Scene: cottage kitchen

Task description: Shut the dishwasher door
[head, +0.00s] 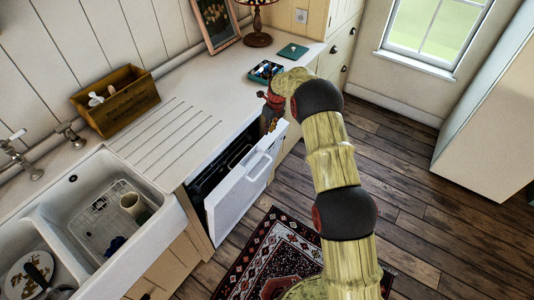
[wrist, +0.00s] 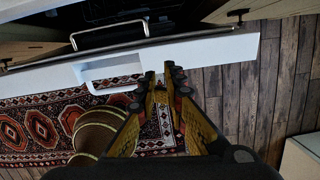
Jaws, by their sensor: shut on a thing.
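The white dishwasher door (head: 232,200) stands partly open, tilted out from under the counter, with a white bar handle on its front. The dark inside of the dishwasher and part of a rack show behind it. My gripper (head: 270,122) is at the door's upper right corner in the head view, partly hidden by my wrist. In the wrist view my gripper (wrist: 161,76) has its fingers close together at the edge of the door (wrist: 215,48), right of the handle. It is shut on the door, though the exact contact is hard to see.
A white sink (head: 95,215) with a cup and dishes is left of the dishwasher. A wooden caddy (head: 117,103), a blue-green box (head: 265,71) and a lamp (head: 257,30) stand on the counter. A patterned rug (head: 255,255) lies below the door. Wooden floor at right is clear.

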